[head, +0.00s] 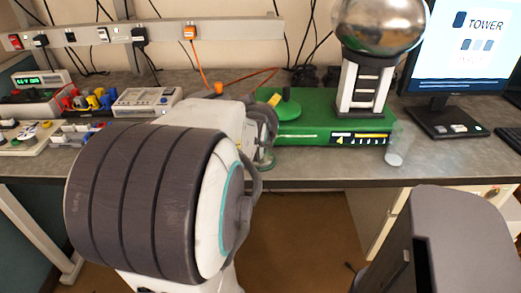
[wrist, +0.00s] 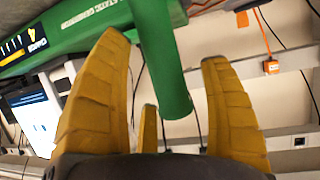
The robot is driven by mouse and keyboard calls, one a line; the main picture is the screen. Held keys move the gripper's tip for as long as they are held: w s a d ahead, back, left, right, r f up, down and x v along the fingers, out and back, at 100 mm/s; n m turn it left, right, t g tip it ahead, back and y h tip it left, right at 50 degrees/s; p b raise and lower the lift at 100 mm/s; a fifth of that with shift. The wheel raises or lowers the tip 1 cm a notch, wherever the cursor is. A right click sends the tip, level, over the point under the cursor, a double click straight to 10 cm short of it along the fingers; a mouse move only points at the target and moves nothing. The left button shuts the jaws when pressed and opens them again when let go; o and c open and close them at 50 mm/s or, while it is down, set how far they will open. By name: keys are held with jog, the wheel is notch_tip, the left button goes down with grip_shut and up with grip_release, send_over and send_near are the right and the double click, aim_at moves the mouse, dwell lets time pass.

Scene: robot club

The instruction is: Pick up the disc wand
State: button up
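The disc wand (head: 285,109) shows in the head view as a round green disc with a short upright handle, at the left end of the green generator base (head: 335,128). In the wrist view a thick green rod, which looks like the wand's handle (wrist: 166,75), reaches down between the yellow fingers of my gripper (wrist: 164,55). The fingers are spread, with visible gaps on both sides of the rod, so the gripper is open around it.
A metal sphere (head: 380,22) on a white and black column stands on the base. A clear cup (head: 397,146) stands at its right front. A monitor (head: 460,50) is at the right; instruments and cables (head: 85,100) lie left. The bench's front edge (head: 330,182) is clear.

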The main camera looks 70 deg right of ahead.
jog(key=c, duration=1.2)
jog(key=shift+c, duration=0.3)
jog(key=shift+r, duration=0.15)
